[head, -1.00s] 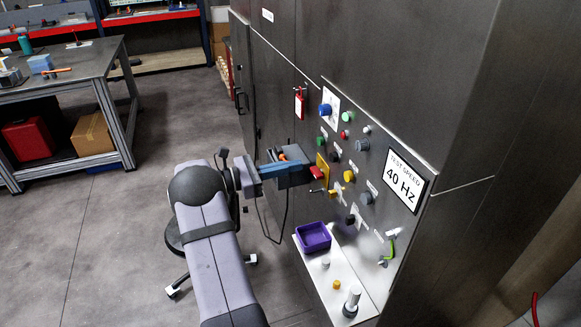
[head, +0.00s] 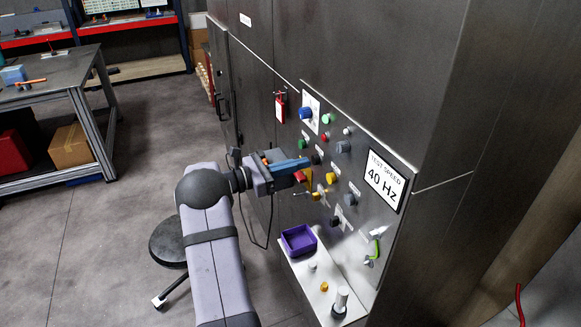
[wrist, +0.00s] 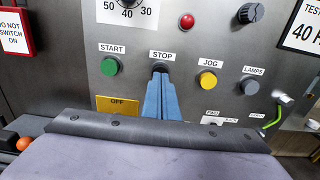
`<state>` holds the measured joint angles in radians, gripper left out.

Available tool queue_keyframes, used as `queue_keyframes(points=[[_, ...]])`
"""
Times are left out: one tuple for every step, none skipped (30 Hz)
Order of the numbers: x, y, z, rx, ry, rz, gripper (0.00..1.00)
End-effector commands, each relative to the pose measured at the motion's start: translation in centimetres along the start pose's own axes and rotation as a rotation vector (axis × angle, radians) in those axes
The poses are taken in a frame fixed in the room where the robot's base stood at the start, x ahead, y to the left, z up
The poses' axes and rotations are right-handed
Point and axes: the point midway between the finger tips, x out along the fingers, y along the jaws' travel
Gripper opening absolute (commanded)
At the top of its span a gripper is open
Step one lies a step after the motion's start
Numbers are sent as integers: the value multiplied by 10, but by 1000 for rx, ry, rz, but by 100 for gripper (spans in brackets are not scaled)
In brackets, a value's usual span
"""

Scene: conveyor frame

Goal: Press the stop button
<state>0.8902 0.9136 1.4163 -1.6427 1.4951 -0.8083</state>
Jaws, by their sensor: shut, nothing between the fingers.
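The stop button (wrist: 160,68) is a dark knob under the "STOP" label in the wrist view, mostly hidden behind my fingertips. My gripper (wrist: 160,78) is shut and empty, its blue fingers pointing at this button. I cannot tell whether the tips touch the button or how far in it is. In the head view my gripper (head: 308,161) reaches the panel at the dark stop button (head: 317,159), between the green start button (head: 304,144) and the yellow jog button (head: 331,179).
A red handle (head: 300,177) on a yellow "OFF" plate (wrist: 118,104) sits just below my fingers. A grey lamps knob (wrist: 249,87) is to the right. A shelf with a purple bin (head: 298,241) juts out below. A stool (head: 168,243) stands beside my arm.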

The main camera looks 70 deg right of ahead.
Motion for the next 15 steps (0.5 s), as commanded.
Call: queue_keyframes(points=[[2, 0, 0, 0, 0, -1, 0], [3, 0, 0, 0, 0, 0, 0], [4, 0, 0, 0, 0, 0, 0], [4, 0, 0, 0, 0, 0, 0], [5, 0, 0, 0, 0, 0, 0], [5, 0, 0, -1, 0, 0, 0], [5, 0, 0, -1, 0, 0, 0], [5, 0, 0, -1, 0, 0, 0], [5, 0, 0, -1, 0, 0, 0], [5, 0, 0, -1, 0, 0, 0], [5, 0, 0, -1, 0, 0, 0], [5, 0, 0, -1, 0, 0, 0], [5, 0, 0, -1, 0, 0, 0], [5, 0, 0, -1, 0, 0, 0], [5, 0, 0, -1, 0, 0, 0]])
